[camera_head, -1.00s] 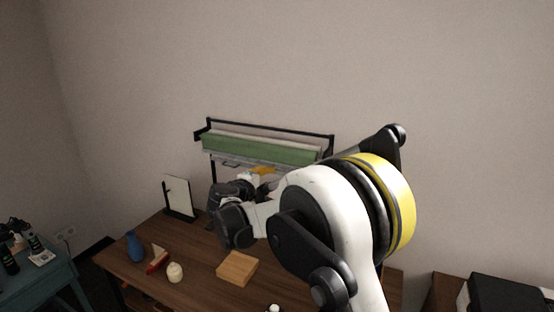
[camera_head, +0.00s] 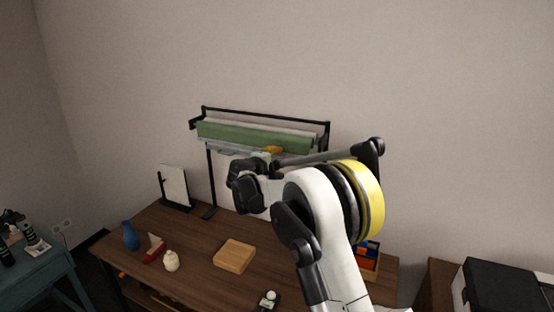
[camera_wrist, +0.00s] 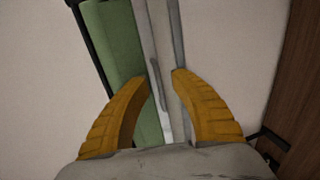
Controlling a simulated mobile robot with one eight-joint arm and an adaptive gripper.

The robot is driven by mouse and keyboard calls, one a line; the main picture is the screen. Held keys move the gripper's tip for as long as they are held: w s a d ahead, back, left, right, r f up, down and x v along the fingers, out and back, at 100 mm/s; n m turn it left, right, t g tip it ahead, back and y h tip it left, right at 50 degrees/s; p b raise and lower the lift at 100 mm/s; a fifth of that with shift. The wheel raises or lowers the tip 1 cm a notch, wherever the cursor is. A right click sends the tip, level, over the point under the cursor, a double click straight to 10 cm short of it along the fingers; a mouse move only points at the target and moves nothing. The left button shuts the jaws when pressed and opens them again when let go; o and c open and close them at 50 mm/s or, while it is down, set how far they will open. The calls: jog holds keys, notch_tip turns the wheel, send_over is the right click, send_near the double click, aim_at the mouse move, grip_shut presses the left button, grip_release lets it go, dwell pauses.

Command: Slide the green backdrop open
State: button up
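The green backdrop (camera_head: 235,134) is rolled up along the black stand's top bar at the back of the table. It also shows as a green band (camera_wrist: 122,45) in the wrist view. A grey bar with a thin handle (camera_wrist: 155,82) runs along its edge. My gripper (camera_wrist: 162,77) has yellow fingers, parted, with the handle and grey bar between or behind the tips. I cannot tell whether they touch. In the head view, my gripper (camera_head: 272,150) is at the lower edge of the roll, right of its middle, partly hidden by my wrist.
The black stand (camera_head: 210,180) rises from the wooden table (camera_head: 200,268). A framed panel (camera_head: 174,186), blue vase (camera_head: 131,236), red-and-white object (camera_head: 154,249), cream jar (camera_head: 171,261) and wooden block (camera_head: 234,256) stand on the table. A colourful box (camera_head: 369,258) is at the right, beside my arm.

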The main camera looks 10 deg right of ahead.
aim_at(277, 249)
grip_shut()
notch_tip(277, 249, down, 41)
jog(key=b, duration=1.6)
jog(key=shift+r, duration=0.15)
grip_release()
jog(key=shift+s+a, duration=0.1)
